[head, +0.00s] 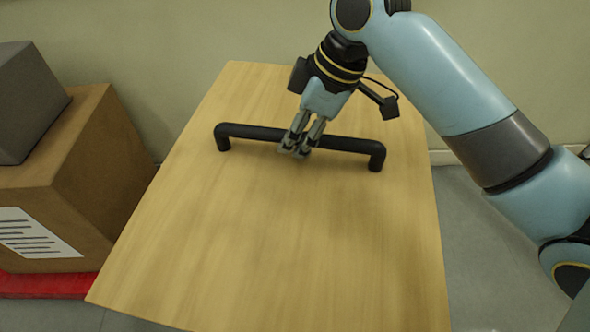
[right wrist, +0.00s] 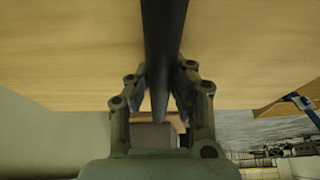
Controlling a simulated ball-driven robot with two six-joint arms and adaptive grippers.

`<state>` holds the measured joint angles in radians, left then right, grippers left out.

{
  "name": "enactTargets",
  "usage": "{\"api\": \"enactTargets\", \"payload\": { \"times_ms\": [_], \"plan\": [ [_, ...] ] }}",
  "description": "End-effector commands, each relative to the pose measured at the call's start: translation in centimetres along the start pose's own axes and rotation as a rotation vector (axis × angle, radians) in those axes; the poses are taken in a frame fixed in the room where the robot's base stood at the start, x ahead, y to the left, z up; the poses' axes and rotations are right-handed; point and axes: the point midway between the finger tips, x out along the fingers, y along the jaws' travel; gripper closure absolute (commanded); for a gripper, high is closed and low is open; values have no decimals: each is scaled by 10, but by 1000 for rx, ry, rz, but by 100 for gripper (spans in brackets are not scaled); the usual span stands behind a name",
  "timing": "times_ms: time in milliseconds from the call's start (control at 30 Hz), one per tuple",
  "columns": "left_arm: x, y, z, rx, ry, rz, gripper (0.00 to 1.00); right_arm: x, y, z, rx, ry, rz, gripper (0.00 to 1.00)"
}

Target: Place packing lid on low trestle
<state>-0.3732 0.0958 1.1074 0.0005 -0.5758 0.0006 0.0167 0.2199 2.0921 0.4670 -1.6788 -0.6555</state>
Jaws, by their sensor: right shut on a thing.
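The packing lid (head: 290,245) is a large pale wooden board with a black bar handle (head: 350,143) across its far part. My right gripper (head: 294,152) is shut on the handle near its middle. In the right wrist view the handle (right wrist: 164,45) runs between the two fingers (right wrist: 161,95), with the lid's wooden face (right wrist: 75,50) behind it. I cannot tell whether the lid hangs free or rests on something. I cannot make out the low trestle. My left gripper is not in view.
A brown carton (head: 95,150) with a white label stands at the left on a red base (head: 45,285), with a grey box (head: 28,100) on top. A wall (head: 170,50) is behind the lid. Grey floor (head: 490,260) shows at the right.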

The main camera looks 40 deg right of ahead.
Motion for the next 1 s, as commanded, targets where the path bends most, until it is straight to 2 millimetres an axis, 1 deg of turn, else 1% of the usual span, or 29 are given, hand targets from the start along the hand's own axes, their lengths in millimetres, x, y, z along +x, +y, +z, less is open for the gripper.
{"api": "enactTargets", "payload": {
  "times_ms": [33,100,200,300,400,533,667,833,1000],
  "plan": [
    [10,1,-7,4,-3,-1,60,29,4,18,-34,-6,-17,100],
    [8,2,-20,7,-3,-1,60,52,8,34,-81,-4,-39,100],
    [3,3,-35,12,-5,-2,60,79,13,56,-134,1,-66,100],
    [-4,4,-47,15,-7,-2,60,99,18,74,-173,5,-86,100],
    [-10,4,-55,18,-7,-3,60,112,21,87,-198,10,-99,100],
    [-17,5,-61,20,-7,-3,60,121,25,95,-216,16,-107,100],
    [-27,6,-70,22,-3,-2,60,128,31,96,-222,19,-107,100],
    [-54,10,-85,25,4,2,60,144,46,90,-220,21,-108,100],
    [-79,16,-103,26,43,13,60,170,71,82,-219,18,-109,100]
  ]
}}
